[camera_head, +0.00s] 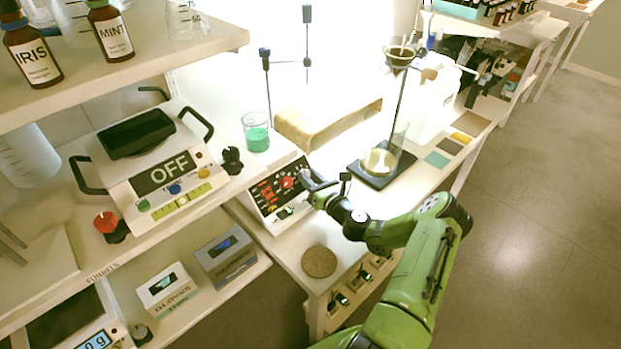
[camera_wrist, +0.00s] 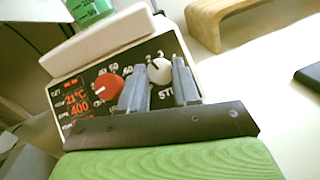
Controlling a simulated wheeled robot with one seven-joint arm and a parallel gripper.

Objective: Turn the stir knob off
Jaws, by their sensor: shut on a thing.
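The hotplate stirrer (camera_head: 268,199) stands on the bench, its dark control panel tilted up. In the wrist view, the panel (camera_wrist: 83,82) has a red knob (camera_wrist: 109,88) on the left and the white stir knob (camera_wrist: 159,70) on the right, above lettering that begins "STI". The red display (camera_wrist: 78,102) reads 21°C and 400. My gripper (camera_wrist: 161,75) has a grey finger on each side of the white knob and is shut on it. In the head view, my gripper (camera_head: 312,187) reaches the panel's right side and hides the white knob. The red knob (camera_head: 287,182) shows there.
A round cork mat (camera_head: 319,262) lies in front.

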